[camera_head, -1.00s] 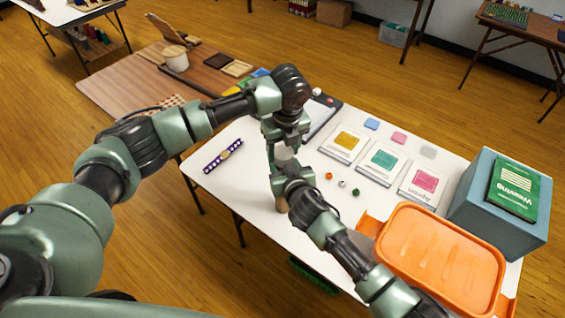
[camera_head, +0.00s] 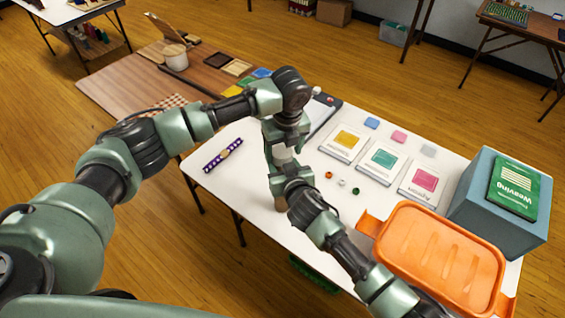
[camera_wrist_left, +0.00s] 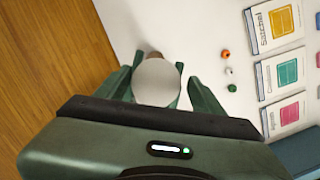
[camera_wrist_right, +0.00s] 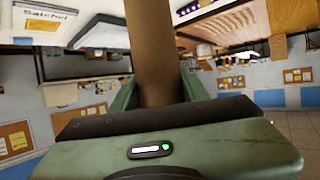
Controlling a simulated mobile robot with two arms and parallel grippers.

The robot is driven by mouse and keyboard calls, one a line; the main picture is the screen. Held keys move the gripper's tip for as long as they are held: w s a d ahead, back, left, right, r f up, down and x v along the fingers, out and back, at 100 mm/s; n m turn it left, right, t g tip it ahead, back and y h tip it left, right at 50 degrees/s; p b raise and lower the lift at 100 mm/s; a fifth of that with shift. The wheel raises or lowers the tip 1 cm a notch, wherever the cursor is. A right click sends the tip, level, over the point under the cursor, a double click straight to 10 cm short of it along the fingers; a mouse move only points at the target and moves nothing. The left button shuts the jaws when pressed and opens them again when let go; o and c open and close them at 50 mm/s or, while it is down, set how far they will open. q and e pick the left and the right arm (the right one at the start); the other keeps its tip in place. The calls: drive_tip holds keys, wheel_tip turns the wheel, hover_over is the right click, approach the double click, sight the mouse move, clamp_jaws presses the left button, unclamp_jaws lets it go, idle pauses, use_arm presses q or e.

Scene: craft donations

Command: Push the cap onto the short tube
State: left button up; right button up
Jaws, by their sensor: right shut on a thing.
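The short tube is a brown cardboard cylinder; it fills the middle of the right wrist view (camera_wrist_right: 154,50) and its lower end shows below my right gripper in the head view (camera_head: 281,203). My right gripper (camera_head: 287,180) is shut on the tube and holds it roughly upright. The pale round cap (camera_wrist_left: 157,82) sits over the tube's top end, seen from above in the left wrist view; how far it is on is hidden. My left gripper (camera_wrist_left: 158,88) is above, its fingers apart on both sides of the cap, with a small gap visible at the right finger.
The white table (camera_head: 238,190) bears three kit packets (camera_head: 384,158), small beads (camera_head: 342,183), a purple strap (camera_head: 222,154), an orange tray lid (camera_head: 440,255) and a blue box (camera_head: 480,215). The table's left front corner is clear.

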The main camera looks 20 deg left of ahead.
use_arm(q)
drive_tip(key=shift+s+a+f, duration=0.2)
drive_tip(key=shift+s+f, duration=0.1)
use_arm(e)
drive_tip(key=shift+w+d+r, duration=0.15)
drive_tip(key=shift+w+r, duration=0.1)
drive_tip(key=shift+w, duration=0.05)
use_arm(q)
drive_tip(key=shift+r, duration=0.15)
drive_tip(key=shift+w+r, duration=0.2)
drive_tip(key=shift+r, duration=0.6)
use_arm(e)
drive_tip(key=shift+f, duration=0.1)
use_arm(q)
drive_tip(key=shift+d+r, duration=0.1)
drive_tip(key=shift+r, duration=2.7)
use_arm(e)
drive_tip(key=shift+s+f, duration=0.1)
drive_tip(key=shift+s, duration=0.05)
drive_tip(key=o, duration=1.5)
use_arm(q)
drive_tip(key=shift+f+b, duration=0.4)
drive_tip(key=shift+f, duration=0.05)
use_arm(e)
drive_tip(key=v, duration=0.7)
drive_tip(key=shift+s, duration=0.3)
